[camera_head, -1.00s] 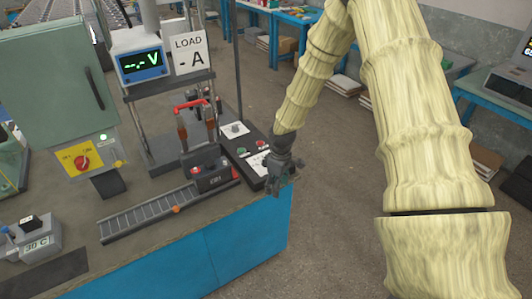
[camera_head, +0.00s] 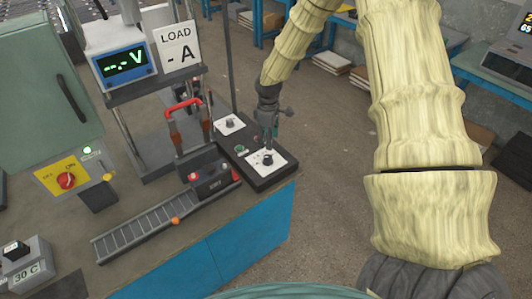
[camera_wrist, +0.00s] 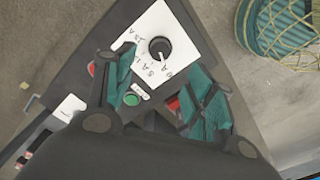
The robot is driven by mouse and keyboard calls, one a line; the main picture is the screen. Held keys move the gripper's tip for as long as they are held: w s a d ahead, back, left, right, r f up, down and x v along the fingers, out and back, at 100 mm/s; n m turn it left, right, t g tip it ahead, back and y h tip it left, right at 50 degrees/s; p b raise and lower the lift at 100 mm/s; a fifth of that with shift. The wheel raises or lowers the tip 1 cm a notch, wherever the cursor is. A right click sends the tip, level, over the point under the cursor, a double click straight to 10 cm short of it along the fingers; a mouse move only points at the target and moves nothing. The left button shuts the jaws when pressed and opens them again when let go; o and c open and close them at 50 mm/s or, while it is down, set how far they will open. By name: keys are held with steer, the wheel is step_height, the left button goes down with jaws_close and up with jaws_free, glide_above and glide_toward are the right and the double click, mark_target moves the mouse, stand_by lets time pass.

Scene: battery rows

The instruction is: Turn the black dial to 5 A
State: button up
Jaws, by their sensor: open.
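The black dial (camera_head: 267,160) sits on a white plate (camera_head: 280,158) at the front of a black box on the bench's right corner. In the wrist view the dial (camera_wrist: 159,46) is round, with marks including 5 A printed around its lower left side; its exact setting is hard to read. My gripper (camera_head: 268,139) hangs above the dial, pointing down. In the wrist view my gripper (camera_wrist: 160,66) has its two teal-padded fingers spread, one at each side just below the dial in the picture. Nothing is between them, and they look apart from the dial.
A green button (camera_wrist: 132,99) and red parts lie between the fingers in the wrist view. A second knob (camera_head: 230,124) stands farther back. A red-handled clamp stand (camera_head: 183,108) is left.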

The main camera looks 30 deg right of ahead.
mark_target(268, 157)
steer(key=shift+s+f, duration=0.1)
steer(key=shift+f, duration=0.3)
steer(key=f+p, duration=0.1)
steer(key=f, duration=0.2)
steer(key=shift+w+f, duration=0.1)
steer(key=shift+w, duration=0.1)
steer(key=shift+s+f+p, duration=0.1)
steer(key=shift+f+p, duration=0.8)
steer(key=shift+f, duration=1.95)
steer(key=c, duration=1)
